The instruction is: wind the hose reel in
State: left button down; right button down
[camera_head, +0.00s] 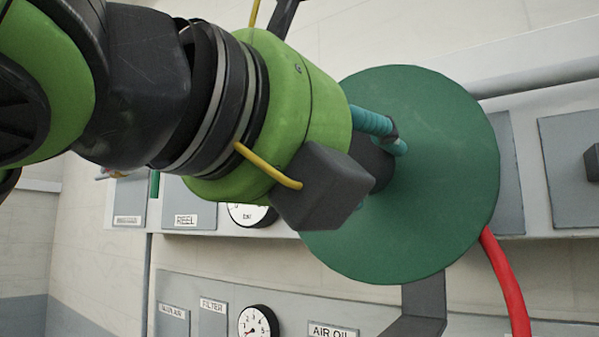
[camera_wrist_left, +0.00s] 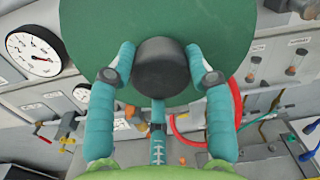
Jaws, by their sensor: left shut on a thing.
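The hose reel shows as a green round disc (camera_head: 440,170) in the head view, and its face fills the top of the left wrist view (camera_wrist_left: 90,30). A black round knob (camera_wrist_left: 163,68) stands out from the disc; in the head view it is mostly hidden behind my wrist. In the head view, one finger of the left gripper (camera_head: 385,132) shows in front of the disc. The red hose (camera_head: 507,280) hangs down from behind the disc's lower right. My right gripper is not in view.
Behind the reel is a wall panel with a label reading REEL (camera_head: 186,220), a lower gauge (camera_head: 258,323) and a grey bracket (camera_head: 418,310). The left wrist view shows a large gauge (camera_wrist_left: 33,55), a red-handled valve (camera_wrist_left: 42,132) and several fittings around the disc.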

pick_arm(q)
jog(key=shift+a+r+m, duration=0.1)
jog(key=shift+r+m, duration=0.05)
jog(key=shift+m, duration=0.55)
jog(key=c, duration=0.6)
grip_release()
jog(key=shift+w, duration=0.1)
jog(key=shift+o, duration=0.6)
jog(key=shift+w+d+f, duration=0.2)
jog(key=shift+d, duration=0.1)
jog(key=v, duration=1.2)
jog(key=shift+r, duration=0.15)
